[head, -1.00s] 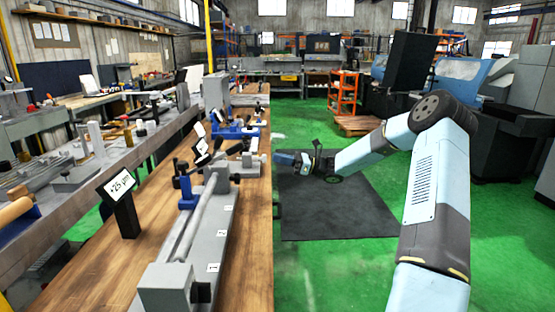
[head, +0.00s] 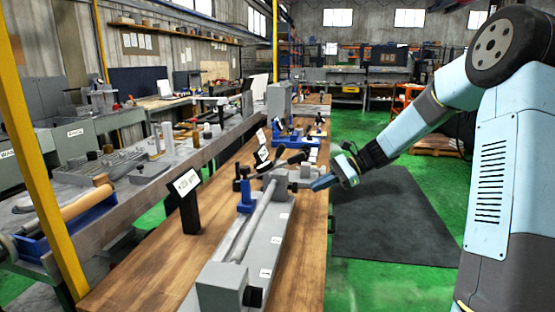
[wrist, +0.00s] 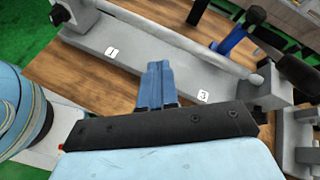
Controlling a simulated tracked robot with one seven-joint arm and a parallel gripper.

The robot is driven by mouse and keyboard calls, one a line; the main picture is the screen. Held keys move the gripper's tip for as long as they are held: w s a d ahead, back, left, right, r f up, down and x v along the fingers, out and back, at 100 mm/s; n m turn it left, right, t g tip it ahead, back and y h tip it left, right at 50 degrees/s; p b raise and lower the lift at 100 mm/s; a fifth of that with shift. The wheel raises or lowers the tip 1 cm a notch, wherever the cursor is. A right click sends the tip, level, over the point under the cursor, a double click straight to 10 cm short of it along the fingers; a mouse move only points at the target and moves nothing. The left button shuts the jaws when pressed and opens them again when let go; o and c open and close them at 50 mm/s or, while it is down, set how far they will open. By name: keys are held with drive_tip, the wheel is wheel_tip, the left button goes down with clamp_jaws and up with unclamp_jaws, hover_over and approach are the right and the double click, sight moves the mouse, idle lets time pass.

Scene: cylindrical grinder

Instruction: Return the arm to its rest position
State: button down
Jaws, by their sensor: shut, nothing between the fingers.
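My gripper (head: 322,182) is at the right edge of the wooden bench, beside the far end of the grey bench fixture (head: 254,245). In the wrist view my gripper (wrist: 157,72) has its two blue fingers together, with nothing between them. The fingertips appear over or near the fixture's numbered front side (wrist: 125,48), between labels 1 and 3; contact cannot be told. My arm reaches in from the right, with its elbow high and its forearm sloping down to the left.
A dial sign on a black stand (head: 187,205) and a blue stand (head: 245,195) are by the fixture. More blue devices (head: 290,135) stand farther along the bench. A yellow post (head: 45,185) is at left. The dark floor mat (head: 395,225) is clear.

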drive_tip(key=s+d+r+n+t+h, duration=0.2)
drive_tip(key=s+d+r+n+h, duration=0.1)
drive_tip(key=s, duration=0.8)
drive_tip(key=s+d+r+n+t+h, duration=0.2)
drive_tip(key=s+d+r+n+h, duration=0.2)
drive_tip(key=s, duration=0.7)
drive_tip(key=s+d+r+n+t+h, duration=0.2)
drive_tip(key=s+n+h, duration=0.3)
drive_tip(key=s, duration=0.5)
drive_tip(key=shift+s+d+r+t, duration=0.3)
drive_tip(key=shift+s+d+r, duration=0.1)
drive_tip(key=shift+d+r, duration=0.35)
